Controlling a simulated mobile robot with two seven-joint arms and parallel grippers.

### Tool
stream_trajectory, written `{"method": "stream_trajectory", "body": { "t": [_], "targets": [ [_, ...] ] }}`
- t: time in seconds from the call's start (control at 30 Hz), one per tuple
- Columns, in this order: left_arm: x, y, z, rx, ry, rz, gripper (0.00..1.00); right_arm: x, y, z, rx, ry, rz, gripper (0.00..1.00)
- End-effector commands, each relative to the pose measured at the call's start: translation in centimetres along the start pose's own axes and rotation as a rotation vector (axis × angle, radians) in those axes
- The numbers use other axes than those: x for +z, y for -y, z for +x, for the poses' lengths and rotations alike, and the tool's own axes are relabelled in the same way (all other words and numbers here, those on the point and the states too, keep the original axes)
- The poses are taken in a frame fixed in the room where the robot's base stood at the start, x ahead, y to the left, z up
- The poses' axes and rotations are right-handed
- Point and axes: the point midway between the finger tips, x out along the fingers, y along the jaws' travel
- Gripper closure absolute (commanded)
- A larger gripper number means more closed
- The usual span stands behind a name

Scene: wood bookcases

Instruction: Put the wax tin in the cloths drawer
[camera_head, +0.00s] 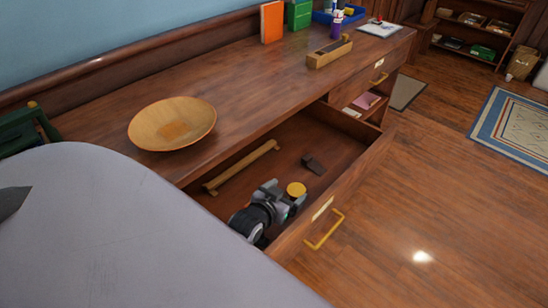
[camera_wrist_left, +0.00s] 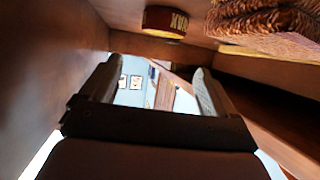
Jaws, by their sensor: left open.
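In the head view, what appears to be my left gripper (camera_head: 283,196), silver and black, is low in the long open drawer (camera_head: 340,190). A round yellow-topped thing (camera_head: 296,189), possibly the wax tin, is at its far end; I cannot tell whether they touch. In the left wrist view my left gripper (camera_wrist_left: 155,78) has its fingers apart with nothing between them. A dark red round tin (camera_wrist_left: 165,22) with pale lettering is above the fingers in that view. A second open drawer (camera_head: 372,112) farther along holds a pink folded piece, perhaps a cloth (camera_head: 366,100).
A wooden bowl (camera_head: 172,124) and a small wooden box (camera_head: 329,52) stand on the desk top. A wooden bar (camera_head: 240,168) and a dark block (camera_head: 313,163) lie in the long drawer. A coarse brown thing (camera_wrist_left: 265,20) is in the wrist view. My grey arm covers the lower left.

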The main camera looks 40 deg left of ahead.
Motion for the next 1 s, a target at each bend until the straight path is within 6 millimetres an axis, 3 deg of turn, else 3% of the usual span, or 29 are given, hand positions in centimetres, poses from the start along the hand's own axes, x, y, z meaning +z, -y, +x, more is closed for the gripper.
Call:
{"method": "stream_trajectory", "body": {
  "t": [0.2, 0.4, 1.0],
  "targets": [
    [-0.1, 0.0, -4.0, 0.0, 0.001, 0.0, 0.1, -0.6, 0.0, -0.5, 0.0, 0.001, 0.0, 0.0],
    [-0.1, 0.0, -6.3, 0.0, -0.001, -0.001, 0.1, -0.8, 0.0, -0.6, 0.0, 0.001, 0.0, 0.0],
    [-0.6, 0.3, -7.3, -0.003, -0.005, -0.005, 0.1, -1.0, 0.0, -0.8, 0.0, 0.002, 0.0, 0.0]
  ]
}}
